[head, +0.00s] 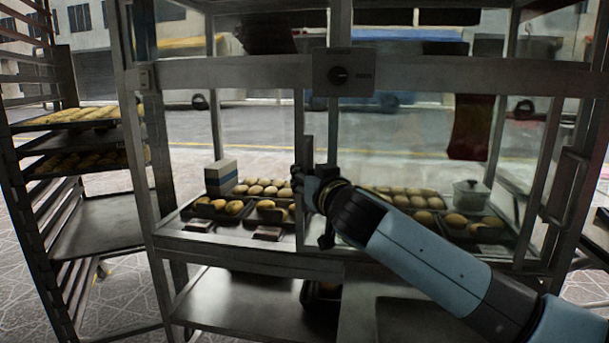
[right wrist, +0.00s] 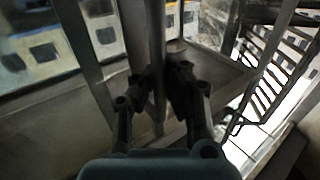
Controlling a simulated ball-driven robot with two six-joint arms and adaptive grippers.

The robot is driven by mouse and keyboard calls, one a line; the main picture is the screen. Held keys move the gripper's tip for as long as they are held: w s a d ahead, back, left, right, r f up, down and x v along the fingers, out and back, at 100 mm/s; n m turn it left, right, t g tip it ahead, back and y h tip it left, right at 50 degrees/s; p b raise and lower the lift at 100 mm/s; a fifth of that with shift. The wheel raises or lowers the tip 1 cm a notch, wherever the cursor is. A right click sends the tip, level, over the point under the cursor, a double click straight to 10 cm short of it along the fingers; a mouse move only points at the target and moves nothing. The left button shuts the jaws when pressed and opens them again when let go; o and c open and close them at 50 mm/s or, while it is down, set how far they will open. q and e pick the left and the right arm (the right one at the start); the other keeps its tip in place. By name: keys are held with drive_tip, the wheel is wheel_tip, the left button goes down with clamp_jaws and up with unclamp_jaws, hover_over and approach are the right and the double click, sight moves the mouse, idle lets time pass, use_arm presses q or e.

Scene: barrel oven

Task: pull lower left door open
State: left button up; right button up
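The lower left door (head: 240,125) is a glass pane in a metal frame, left of the middle of the cabinet. It looks closed in the head view. Its dark upright handle (head: 308,155) is at its right edge, below the control knob. My right gripper (head: 322,190) is at this handle, with the arm coming in from the lower right. In the right wrist view, the gripper's fingers (right wrist: 165,80) sit close on both sides of an upright bar (right wrist: 157,40) and appear shut on it. The fingertips are mostly hidden in the head view. My left gripper is not in view.
A silver pot (head: 471,195) stands at the right. A rack with bread trays (head: 85,118) stands left of the cabinet. A lower metal shelf (head: 250,300) is below the doors.

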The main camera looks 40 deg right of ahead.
drive_tip(key=o, duration=0.7)
drive_tip(key=shift+a, duration=0.15)
drive_tip(key=shift+c, duration=0.2)
drive_tip(key=v, duration=1.2)
